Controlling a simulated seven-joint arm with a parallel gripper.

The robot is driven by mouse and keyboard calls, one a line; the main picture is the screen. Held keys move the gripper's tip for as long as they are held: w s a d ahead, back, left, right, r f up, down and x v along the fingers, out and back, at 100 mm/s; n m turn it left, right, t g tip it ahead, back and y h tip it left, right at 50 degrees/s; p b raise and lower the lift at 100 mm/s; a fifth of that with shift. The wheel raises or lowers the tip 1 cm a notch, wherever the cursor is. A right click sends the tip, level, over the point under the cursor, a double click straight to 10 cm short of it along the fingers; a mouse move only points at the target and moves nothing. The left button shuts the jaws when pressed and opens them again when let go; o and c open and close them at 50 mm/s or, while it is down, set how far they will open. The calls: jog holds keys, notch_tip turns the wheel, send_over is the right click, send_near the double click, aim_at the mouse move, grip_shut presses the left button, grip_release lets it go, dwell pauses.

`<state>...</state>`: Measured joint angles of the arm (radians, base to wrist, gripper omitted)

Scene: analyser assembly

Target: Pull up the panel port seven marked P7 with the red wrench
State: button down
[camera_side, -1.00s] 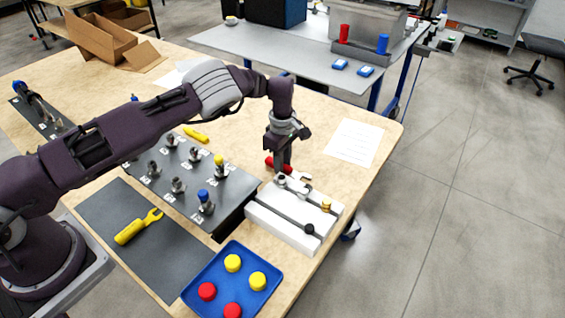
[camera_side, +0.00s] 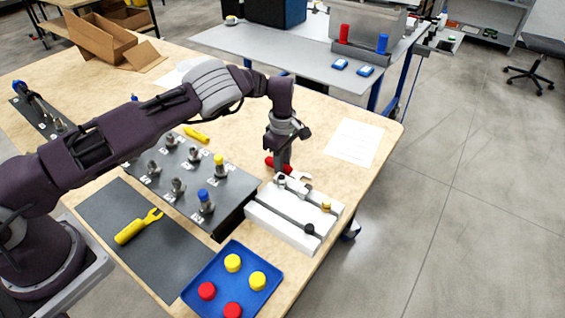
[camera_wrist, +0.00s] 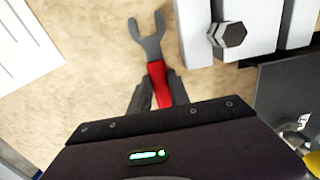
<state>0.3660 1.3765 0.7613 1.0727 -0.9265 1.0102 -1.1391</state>
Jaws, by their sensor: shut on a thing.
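The red wrench has a red handle and a grey open-ended jaw; it shows in the side view (camera_side: 271,162) and the wrist view (camera_wrist: 158,84). My gripper (camera_side: 282,165) is shut on its handle, with one finger on each side in the wrist view (camera_wrist: 160,96). The grey jaw points away from my gripper. The dark port panel (camera_side: 235,183) lies left of my gripper, with several metal ports, one capped blue and one yellow. Its white labels are too small to read surely, so I cannot tell which port is P7.
A white fixture block (camera_side: 282,232) stands just in front of my gripper. A yellow wrench (camera_side: 138,227) lies on a dark mat. A blue tray (camera_side: 215,281) holds red and yellow caps. A paper sheet (camera_side: 354,142) lies right; the table around it is clear.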

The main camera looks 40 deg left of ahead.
dwell(0.3)
jog(key=r, duration=0.2)
jog(key=a+r, duration=0.1)
jog(key=r, duration=0.3)
jog(key=shift+a, duration=0.25)
jog(key=s+a+r+m, duration=0.2)
jog(key=a+m, duration=0.3)
jog(key=a, duration=0.2)
jog(key=s+a+r+m, duration=0.2)
jog(key=a+m, duration=0.3)
jog(key=a, duration=0.3)
jog(key=shift+s+r+m, duration=0.3)
jog(key=shift+r, duration=0.35)
jog(key=shift+d, duration=0.1)
